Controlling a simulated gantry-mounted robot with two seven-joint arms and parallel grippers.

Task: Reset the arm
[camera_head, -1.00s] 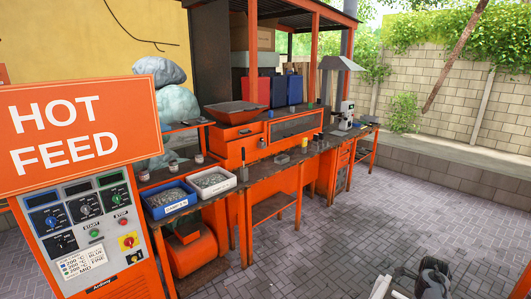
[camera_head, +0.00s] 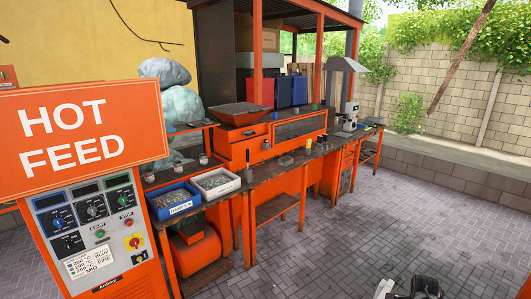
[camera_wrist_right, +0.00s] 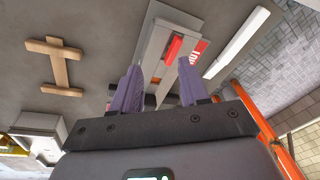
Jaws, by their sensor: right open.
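My right gripper (camera_wrist_right: 158,66) shows in the right wrist view with its two purple fingers spread apart. Nothing is held between them. Beyond the fingers is a grey surface seen at a steep tilt. A white and black part of my arm (camera_head: 420,289) shows at the bottom edge of the head view, over the paving and clear of the workbench. Its fingers are not visible there. My left gripper is not in the head view.
The HOT FEED machine (camera_head: 78,130) stands at the left. An orange workbench (camera_head: 275,208) holds a blue bin (camera_head: 173,203) and a white bin (camera_head: 216,184). Open paving (camera_head: 400,200) lies right. The wrist view shows a wooden piece (camera_wrist_right: 60,66) and a long white strip (camera_wrist_right: 237,42).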

